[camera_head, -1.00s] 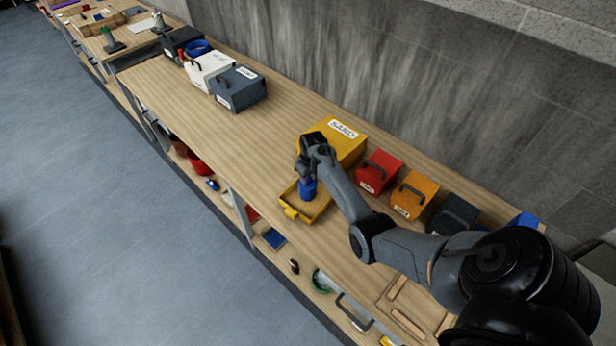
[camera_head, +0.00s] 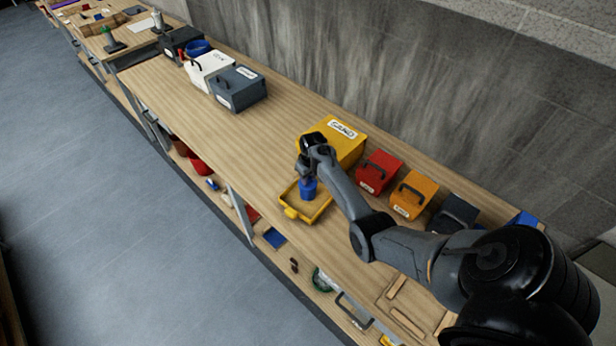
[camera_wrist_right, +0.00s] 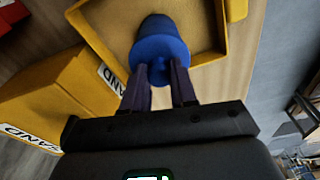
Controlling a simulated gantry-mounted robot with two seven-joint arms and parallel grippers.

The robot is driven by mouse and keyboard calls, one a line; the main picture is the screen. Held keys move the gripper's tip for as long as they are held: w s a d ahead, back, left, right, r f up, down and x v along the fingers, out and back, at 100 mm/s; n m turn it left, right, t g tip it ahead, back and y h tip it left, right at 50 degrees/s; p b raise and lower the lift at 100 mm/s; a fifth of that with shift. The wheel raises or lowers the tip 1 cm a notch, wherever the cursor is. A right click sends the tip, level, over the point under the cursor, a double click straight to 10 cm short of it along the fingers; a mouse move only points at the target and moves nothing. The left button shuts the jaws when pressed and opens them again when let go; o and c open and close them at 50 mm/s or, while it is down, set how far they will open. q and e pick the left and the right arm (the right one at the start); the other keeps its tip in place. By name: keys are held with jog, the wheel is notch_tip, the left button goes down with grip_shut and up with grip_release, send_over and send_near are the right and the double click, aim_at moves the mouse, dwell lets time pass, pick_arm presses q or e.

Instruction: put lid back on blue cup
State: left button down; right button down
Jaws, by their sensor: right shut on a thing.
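The blue cup (camera_head: 308,191) stands in a shallow yellow tray (camera_head: 289,211) on the bench. It also shows in the right wrist view (camera_wrist_right: 157,30). My right gripper (camera_head: 308,175) is directly over the cup, pointing down. In the right wrist view its fingers (camera_wrist_right: 160,82) are at a round blue lid (camera_wrist_right: 160,53), which lines up with the cup top. The grip point is partly hidden, and I cannot tell whether the lid rests fully on the cup. My left gripper is not in view.
A yellow box labelled SAND (camera_head: 345,142) stands right behind the tray. Red (camera_head: 378,172), orange (camera_head: 413,195) and dark boxes follow to the right. White and grey boxes (camera_head: 238,88) stand further left. The bench between is clear.

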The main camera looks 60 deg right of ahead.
jog(key=shift+p, duration=0.3)
dwell(0.5)
jog(key=shift+f, duration=0.15)
dwell(0.7)
jog(key=shift+p, duration=0.4)
dwell(0.4)
dwell(0.3)
jog(key=c, duration=0.8)
grip_release()
jog(key=o, duration=0.5)
jog(key=shift+c, duration=0.2)
